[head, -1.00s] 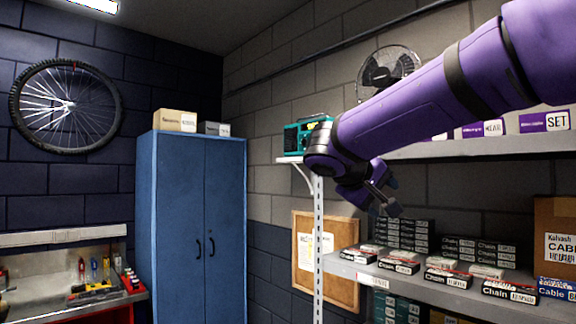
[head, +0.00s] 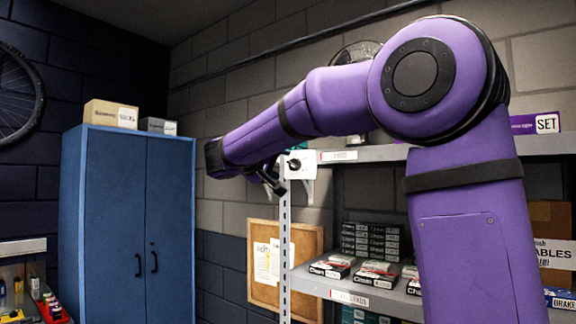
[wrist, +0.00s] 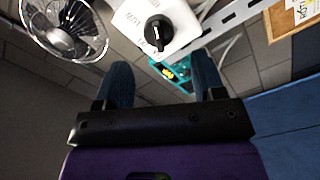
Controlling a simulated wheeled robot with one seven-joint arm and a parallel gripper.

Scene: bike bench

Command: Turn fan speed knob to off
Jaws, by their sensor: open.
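The fan speed knob (wrist: 157,32) is a black dial on a white control box (wrist: 128,22) in the wrist view, with lettering around it too blurred to read. The knob also shows in the head view (head: 295,164), at the left end of the upper shelf. The fan (wrist: 65,28) has a round wire cage and stands beside the box; my arm partly hides it in the head view (head: 352,54). My gripper (wrist: 162,60) is open and empty, its two dark fingers apart and pointing toward the box. The knob lies beyond the fingertips, not between them.
Boxed chains (head: 375,272) fill the lower shelf. A blue cabinet (head: 120,215) stands left.

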